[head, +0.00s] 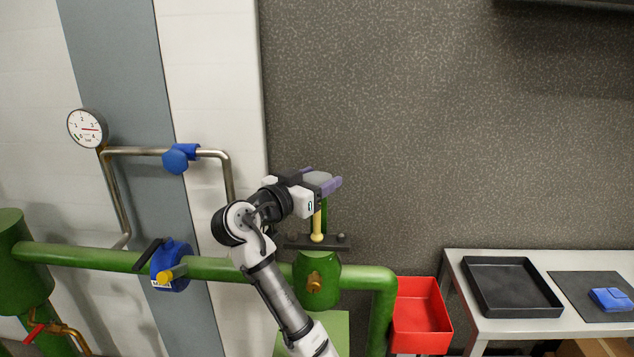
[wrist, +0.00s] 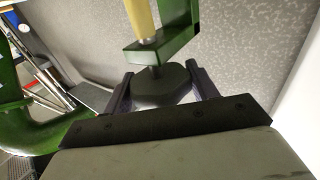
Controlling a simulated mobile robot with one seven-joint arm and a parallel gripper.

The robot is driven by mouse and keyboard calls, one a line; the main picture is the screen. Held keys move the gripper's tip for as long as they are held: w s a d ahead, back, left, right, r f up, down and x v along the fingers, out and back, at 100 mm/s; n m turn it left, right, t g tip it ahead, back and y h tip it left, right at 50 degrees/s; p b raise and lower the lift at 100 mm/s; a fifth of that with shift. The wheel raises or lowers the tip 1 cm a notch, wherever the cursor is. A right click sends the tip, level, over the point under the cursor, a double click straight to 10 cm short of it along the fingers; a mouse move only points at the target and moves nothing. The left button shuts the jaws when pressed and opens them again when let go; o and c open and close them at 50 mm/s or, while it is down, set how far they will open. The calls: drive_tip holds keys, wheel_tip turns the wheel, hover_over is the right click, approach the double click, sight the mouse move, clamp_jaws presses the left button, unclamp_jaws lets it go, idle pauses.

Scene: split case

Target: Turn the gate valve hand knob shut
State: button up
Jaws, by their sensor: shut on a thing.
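The gate valve (head: 318,280) is a green body on the green pipe, with a yellow stem (head: 317,226) and a green yoke rising from it. My gripper (head: 322,180) is at the top of this stem in the head view. In the wrist view its two fingers (wrist: 162,92) are on either side of a dark, many-sided hand knob (wrist: 160,86), shut on it. The yoke (wrist: 165,46) and yellow stem show just beyond the knob. In the head view the knob is hidden by the gripper. How far the valve is turned cannot be told.
A pressure gauge (head: 87,128) and a blue valve (head: 180,157) are on a thin metal pipe at left. Another blue valve (head: 171,265) with a black lever is on the green pipe. A red bin (head: 420,318) and a table (head: 505,327) with a black tray (head: 511,286) stand right.

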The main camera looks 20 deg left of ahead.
drive_tip(key=shift+m+g+h, duration=0.6)
drive_tip(key=shift+m+h, duration=0.4)
drive_tip(key=shift+h, duration=0.5)
drive_tip(key=o, duration=1)
drive_tip(key=b+v, duration=0.4)
drive_tip(key=v, duration=0.9)
drive_tip(key=shift+s+a, duration=0.3)
drive_tip(key=shift+s, duration=0.1)
